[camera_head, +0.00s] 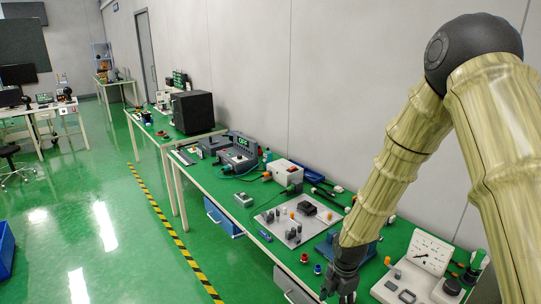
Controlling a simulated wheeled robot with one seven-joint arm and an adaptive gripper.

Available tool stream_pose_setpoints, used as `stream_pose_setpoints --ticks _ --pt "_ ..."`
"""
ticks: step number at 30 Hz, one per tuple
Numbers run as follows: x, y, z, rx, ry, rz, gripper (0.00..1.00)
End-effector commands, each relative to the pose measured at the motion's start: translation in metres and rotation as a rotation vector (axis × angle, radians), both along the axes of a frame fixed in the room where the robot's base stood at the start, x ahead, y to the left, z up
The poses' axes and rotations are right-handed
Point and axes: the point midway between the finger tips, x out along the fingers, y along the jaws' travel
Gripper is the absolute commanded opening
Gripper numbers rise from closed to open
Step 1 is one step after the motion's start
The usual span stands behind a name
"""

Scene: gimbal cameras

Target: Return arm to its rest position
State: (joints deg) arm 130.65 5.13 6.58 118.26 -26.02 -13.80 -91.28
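My gripper (340,284) is at the lower middle of the head view, at the end of my bamboo-textured arm. It points down near the front edge of the green-topped workbench (247,212). The fingers are dark and small, and I cannot tell whether they are open or shut. No held object can be made out. My arm comes in from the right, bends at a dark round joint at the upper right and slopes down over the bench, covering part of it.
Close to the gripper are a blue fixture (328,248), a white panel device (428,254) and small red and blue parts. A grey board (297,222) lies further left. A wall stands behind the bench. Open green floor (75,225) lies left of the yellow-black stripe.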

Motion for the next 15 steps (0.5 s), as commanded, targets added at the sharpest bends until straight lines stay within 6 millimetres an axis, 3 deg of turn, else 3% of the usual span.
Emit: stream_pose_setpoints --ticks 4,8,11,15 --pt "-0.006 0.004 -0.039 0.024 0.032 -0.125 0.53" --pt "-0.028 0.007 -0.068 0.046 0.052 -0.273 0.53" --pt "-0.056 0.008 -0.094 0.064 0.068 -0.428 0.53" --pt "-0.109 0.008 -0.135 0.086 0.09 -0.715 0.53"
